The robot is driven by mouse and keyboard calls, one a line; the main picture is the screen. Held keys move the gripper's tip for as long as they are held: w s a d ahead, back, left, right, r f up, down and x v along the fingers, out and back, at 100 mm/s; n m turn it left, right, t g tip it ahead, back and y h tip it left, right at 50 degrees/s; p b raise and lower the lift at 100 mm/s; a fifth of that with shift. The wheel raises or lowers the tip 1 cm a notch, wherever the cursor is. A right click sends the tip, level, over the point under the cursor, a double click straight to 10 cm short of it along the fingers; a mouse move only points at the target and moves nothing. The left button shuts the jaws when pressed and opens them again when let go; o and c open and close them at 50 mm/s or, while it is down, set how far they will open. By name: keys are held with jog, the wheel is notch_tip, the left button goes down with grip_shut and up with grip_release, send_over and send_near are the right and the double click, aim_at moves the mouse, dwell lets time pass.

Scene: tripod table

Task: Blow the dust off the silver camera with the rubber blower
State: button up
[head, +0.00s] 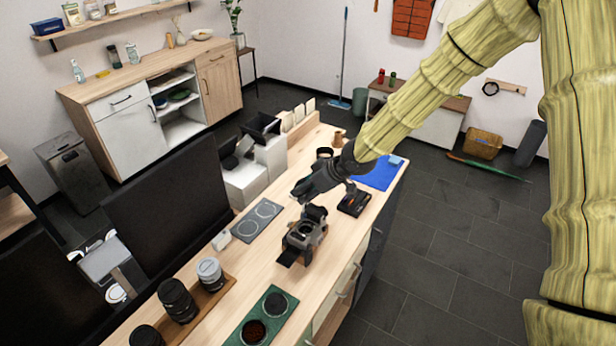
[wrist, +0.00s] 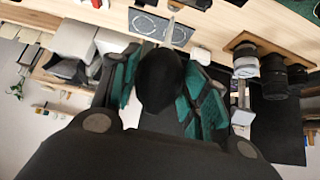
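The silver camera (head: 303,237) sits on the wooden bench in the head view, with dark parts on and around its grey body. My gripper (head: 304,190) is just beyond it, above the bench. In the wrist view, my gripper (wrist: 160,72) has its dark green-padded fingers on both sides of the black rubber blower (wrist: 158,85). The fingers are shut on its round bulb. A thin pale nozzle seems to stick out past the bulb toward the bench. The blower is hard to make out in the head view. I cannot tell exactly where the nozzle points.
A grey mat with two ring marks (head: 257,221) lies left of the camera. A wooden tray (head: 222,290) with lenses and a green mat (head: 273,301) are nearer. A dark box (head: 354,203) and a blue cloth (head: 383,176) lie to the right. A black monitor (head: 170,210) stands at left.

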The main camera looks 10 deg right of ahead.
aim_at(303, 206)
jog(key=shift+w+a+r, duration=0.1)
jog(key=shift+r, duration=0.05)
jog(key=shift+s+r, duration=0.3)
jog(key=shift+s, duration=0.05)
jog(key=shift+s+d+r, duration=0.15)
jog(key=shift+s+r, duration=0.05)
jog(key=shift+s, duration=0.3)
jog(key=shift+s+d+r, duration=0.15)
jog(key=shift+s+r, duration=0.05)
jog(key=shift+s, duration=0.25)
jog(key=w+f, duration=0.1)
jog(key=f+b, duration=0.1)
jog(key=shift+w+f, duration=0.4)
jog(key=shift+f, duration=0.25)
jog(key=f+b, duration=0.2)
jog(key=f, duration=0.1)
jog(key=shift+s+f, duration=0.15)
jog(key=shift+s, duration=0.05)
jog(key=shift+s+b, duration=0.25)
jog(key=shift+b, duration=0.05)
jog(key=shift+w, duration=0.1)
